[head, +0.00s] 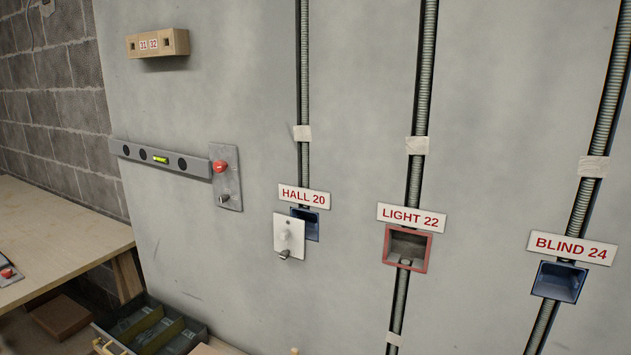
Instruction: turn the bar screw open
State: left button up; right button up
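No gripper of mine shows in the head view. I cannot tell for certain which part is the bar screw. A grey plate (228,190) on the wall carries a red knob (220,166) with a small metal screw or stub (223,199) below it. A white cover plate (289,236) under the HALL 20 label (304,196) has a white knob (285,236) and a small metal stub (284,254) near its bottom. The white plate partly covers a blue wall box (312,222). The turn position of either stub is too small to tell.
A grey spirit level (143,152) ends at the grey plate. Open boxes sit under LIGHT 22 (410,217) and BLIND 24 (575,248). A wooden block (175,42) is at upper left. A table (60,240) and a divided tray (197,328) are at lower left.

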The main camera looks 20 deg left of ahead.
aim_at(223, 199)
jog(key=u, duration=1.25)
jog(key=j+z, duration=0.1)
jog(key=z, duration=0.25)
jog(key=i+j+z, duration=0.1)
jog(key=z, duration=0.25)
jog(key=i+j+z, duration=0.1)
jog(key=j+z, duration=0.25)
jog(key=j, duration=0.6)
jog(key=j+z, duration=0.35)
jog(key=j, duration=0.55)
